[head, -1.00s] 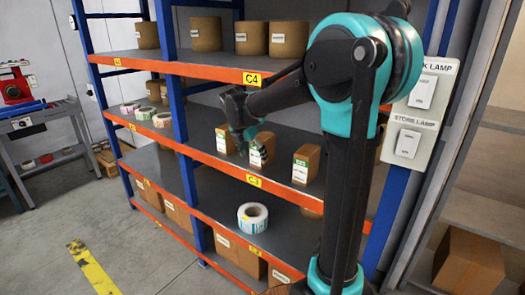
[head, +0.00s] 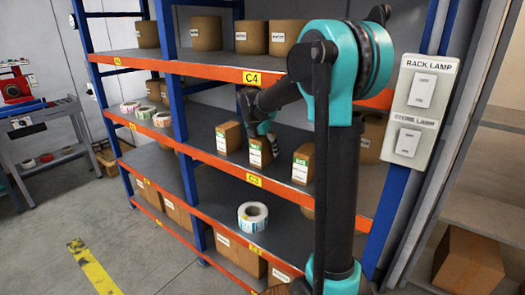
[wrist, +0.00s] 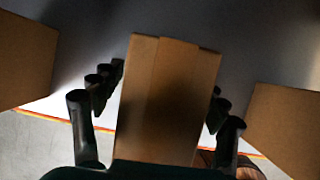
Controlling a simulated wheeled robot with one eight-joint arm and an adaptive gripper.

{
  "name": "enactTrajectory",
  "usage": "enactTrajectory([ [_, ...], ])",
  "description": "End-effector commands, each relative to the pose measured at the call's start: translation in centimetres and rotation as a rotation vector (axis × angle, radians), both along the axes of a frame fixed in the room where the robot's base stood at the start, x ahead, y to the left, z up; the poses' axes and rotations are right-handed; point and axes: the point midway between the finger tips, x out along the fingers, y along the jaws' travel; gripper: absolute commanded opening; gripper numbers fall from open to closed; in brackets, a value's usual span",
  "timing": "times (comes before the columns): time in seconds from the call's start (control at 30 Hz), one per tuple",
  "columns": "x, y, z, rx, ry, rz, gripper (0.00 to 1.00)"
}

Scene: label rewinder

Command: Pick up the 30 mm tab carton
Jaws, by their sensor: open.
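Three small brown cartons with white and green labels stand in a row on the middle shelf: a left one (head: 228,138), a middle one (head: 261,153) and a right one (head: 304,163). The label print is too small to read, so I cannot tell which is the 30 mm tab carton. My gripper (wrist: 167,82) is open, with one finger on each side of the middle carton (wrist: 165,100) in the wrist view. Gaps to the fingers are narrow, and contact is unclear.
Neighbouring cartons flank my fingers in the wrist view, left (wrist: 25,60) and right (wrist: 285,130). The upper shelf (head: 215,69) lies above my gripper. A white label roll (head: 252,217) lies on the shelf below. Blue posts and a lamp switch panel (head: 415,110) stand at right.

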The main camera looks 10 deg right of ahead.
Motion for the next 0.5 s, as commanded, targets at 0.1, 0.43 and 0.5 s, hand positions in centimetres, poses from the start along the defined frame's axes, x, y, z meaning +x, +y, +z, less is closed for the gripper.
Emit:
enactTrajectory([
  [0.1, -0.01, 0.02, 0.00, 0.000, 0.000, 0.000, 0.65],
  [0.43, -0.03, 0.04, 0.00, 0.000, 0.000, 0.000, 0.24],
  [0.5, -0.03, 0.04, 0.00, 0.000, 0.000, 0.000, 0.16],
])
